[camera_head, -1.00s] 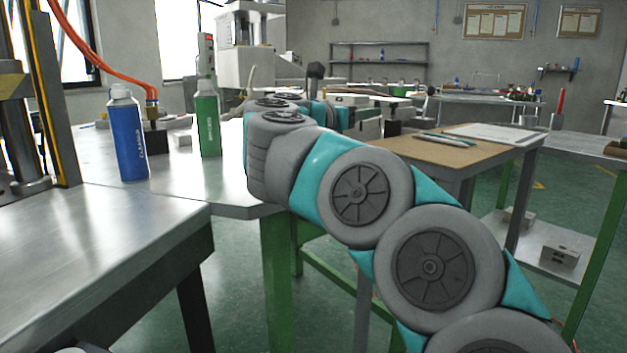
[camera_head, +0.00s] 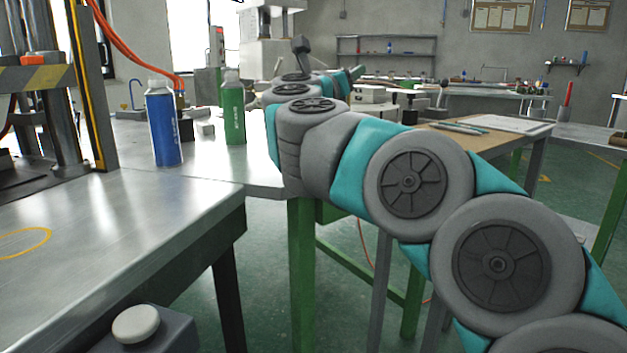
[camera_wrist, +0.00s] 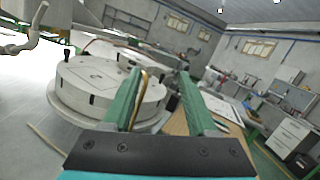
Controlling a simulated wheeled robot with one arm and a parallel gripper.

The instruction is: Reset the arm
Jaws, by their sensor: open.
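My gripper shows in the wrist view (camera_wrist: 160,100) with its two green fingers apart and nothing between them. Beyond and to the left of the fingers is a round, pale disc-shaped mould (camera_wrist: 80,88) on a round base; the left finger overlaps its right part in the picture. I cannot tell whether they touch. In the head view my grey and teal arm stretches from the lower right toward the back middle, over the gap between the tables. The gripper itself cannot be made out there.
A blue bottle (camera_head: 162,125) and a green bottle (camera_head: 233,110) stand on the metal table left of my arm. A press (camera_head: 60,90) is at the far left. A wooden-topped table (camera_head: 455,140) with papers lies behind my arm. Green floor shows between the tables.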

